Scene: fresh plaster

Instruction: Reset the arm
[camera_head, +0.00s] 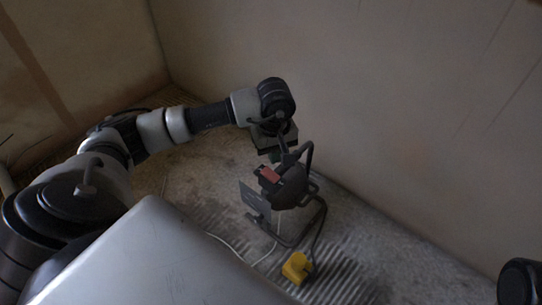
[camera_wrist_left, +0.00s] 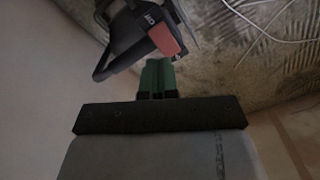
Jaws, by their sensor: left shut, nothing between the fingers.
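My left arm reaches in from the left in the head view, and its gripper (camera_head: 277,158) points down, shut and empty. Just below it in that view is a dark lamp-like device (camera_head: 289,190) on a tube stand, with a red switch (camera_head: 269,174) on it. In the left wrist view the green fingers (camera_wrist_left: 157,68) are together. The device's dark body (camera_wrist_left: 136,28) and red switch (camera_wrist_left: 164,40) lie just beyond the fingertips. I cannot tell whether the fingers touch it.
A yellow plug or box (camera_head: 296,267) lies on the ridged, dusty floor (camera_head: 355,275) with a dark cable running to it. A pale wall (camera_head: 370,110) rises close behind the device. A thin white cable (camera_head: 235,250) crosses the floor. Bare floor lies to the right.

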